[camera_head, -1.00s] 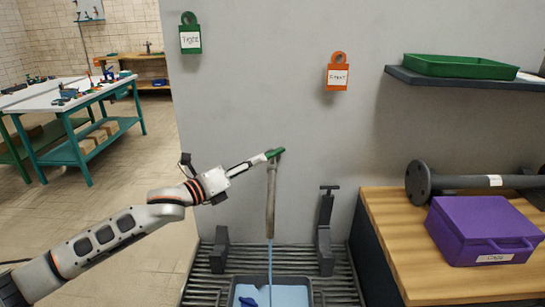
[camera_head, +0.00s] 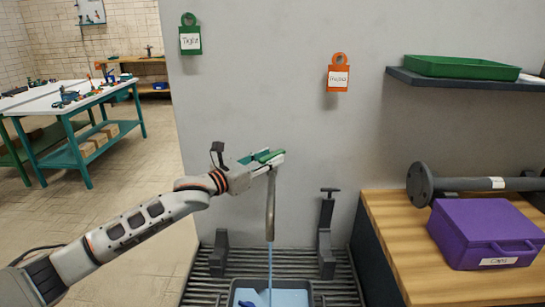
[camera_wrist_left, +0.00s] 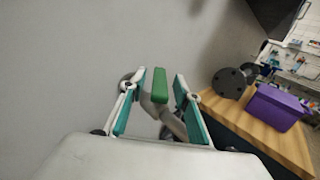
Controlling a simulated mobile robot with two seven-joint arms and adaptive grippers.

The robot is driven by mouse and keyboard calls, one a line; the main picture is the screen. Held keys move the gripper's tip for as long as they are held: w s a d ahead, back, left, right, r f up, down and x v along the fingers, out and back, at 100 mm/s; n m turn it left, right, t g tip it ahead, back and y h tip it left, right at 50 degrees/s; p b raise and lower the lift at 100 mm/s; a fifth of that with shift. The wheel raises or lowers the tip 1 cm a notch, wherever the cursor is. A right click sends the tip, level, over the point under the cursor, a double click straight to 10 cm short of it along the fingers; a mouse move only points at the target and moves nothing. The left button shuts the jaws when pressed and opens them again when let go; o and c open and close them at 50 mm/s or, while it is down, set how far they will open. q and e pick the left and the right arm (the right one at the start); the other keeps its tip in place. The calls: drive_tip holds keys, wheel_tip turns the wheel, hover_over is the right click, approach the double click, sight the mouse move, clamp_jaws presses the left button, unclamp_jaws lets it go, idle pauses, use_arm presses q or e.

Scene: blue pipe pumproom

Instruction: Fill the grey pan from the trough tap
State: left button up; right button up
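The trough tap has a grey spout (camera_head: 270,205) and a green lever (camera_head: 266,155), which also shows in the wrist view (camera_wrist_left: 160,86). A blue stream of water runs from the spout into the grey pan (camera_head: 234,292) on the trough grating. The pan holds light blue water, and a dark blue thing shows at its left; its near edge is cut off. My left gripper (camera_head: 274,160) is at the lever. In the wrist view its fingers (camera_wrist_left: 160,76) are spread, one on each side of the lever, with gaps. My right gripper is out of view.
Two dark upright brackets (camera_head: 326,235) stand at the back of the trough. To the right, a wooden bench (camera_head: 390,235) carries a purple box (camera_head: 480,232) and a flanged pipe (camera_head: 460,184). A green tray (camera_head: 460,67) lies on the wall shelf above.

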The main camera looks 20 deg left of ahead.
use_arm(q)
drive_tip(key=shift+x, duration=0.85)
clamp_jaws()
drive_tip(key=shift+d+r+n+t+y+p, duration=0.1)
drive_tip(key=shift+r+n+t+y+p, duration=0.2)
drive_tip(key=shift+y+p, duration=0.45)
drive_tip(key=shift+f+n+y+p, duration=0.15)
drive_tip(key=shift+n+y+p, duration=0.35)
drive_tip(key=shift+p, duration=0.2)
drive_tip(key=shift+f+n+t+y+p, duration=0.1)
drive_tip(key=shift+n+t+y+p, duration=0.3)
drive_tip(key=shift+y, duration=0.15)
